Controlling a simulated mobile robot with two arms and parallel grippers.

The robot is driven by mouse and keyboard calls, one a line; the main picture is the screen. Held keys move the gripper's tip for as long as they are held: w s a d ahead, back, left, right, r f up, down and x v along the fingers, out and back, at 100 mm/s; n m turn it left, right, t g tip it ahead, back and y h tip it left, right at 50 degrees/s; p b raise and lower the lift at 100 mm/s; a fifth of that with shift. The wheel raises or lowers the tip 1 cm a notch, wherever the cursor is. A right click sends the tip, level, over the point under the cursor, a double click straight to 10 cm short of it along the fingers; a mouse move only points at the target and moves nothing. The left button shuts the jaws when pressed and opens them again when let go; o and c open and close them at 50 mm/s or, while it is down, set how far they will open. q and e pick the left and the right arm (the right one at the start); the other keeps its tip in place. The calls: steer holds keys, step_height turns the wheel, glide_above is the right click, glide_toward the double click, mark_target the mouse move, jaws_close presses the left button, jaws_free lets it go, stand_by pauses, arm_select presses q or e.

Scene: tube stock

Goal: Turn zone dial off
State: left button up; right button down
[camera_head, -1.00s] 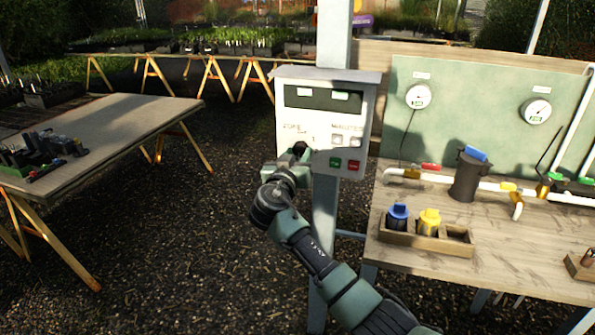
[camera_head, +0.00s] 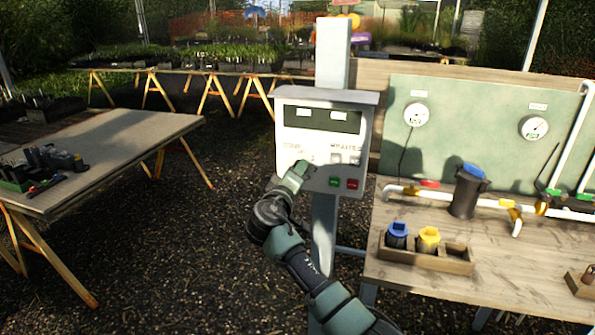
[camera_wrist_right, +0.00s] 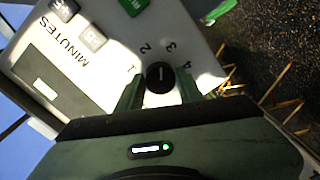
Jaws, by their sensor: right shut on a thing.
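The white control box (camera_head: 350,123) hangs on a grey post, with a dark display at its top. My right gripper (camera_head: 298,172) is at the box's lower left front and covers the zone dial in the head view. In the right wrist view the black zone dial (camera_wrist_right: 160,77) sits between the two fingers of my right gripper (camera_wrist_right: 160,92), which is shut on it. The numerals 1 to 4 arc around the dial. Its white pointer line lies between 2 and 3. Any off mark is hidden or not readable. My left gripper is not in view.
Grey minutes buttons (camera_wrist_right: 92,38) and a green button (camera_head: 334,182) and red button (camera_head: 352,184) are close to the dial. A wooden workbench (camera_head: 440,285) with pipes and a bottle rack stands right. Another table (camera_head: 120,150) stands left, with gravel between.

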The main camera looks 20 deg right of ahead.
steer(key=shift+a+f+n+h+p, duration=0.1)
steer(key=shift+n+h+p, duration=0.3)
steer(key=shift+n+p, duration=4.25)
steer(key=shift+a+n+h+p, duration=0.25)
steer(key=shift+n+p, duration=1.4)
steer(key=shift+n, duration=6)
steer(key=shift+d, duration=0.15)
steer(key=c, duration=1.2)
jaws_free()
steer(key=shift+o, duration=1.4)
steer(key=shift+w, duration=0.1)
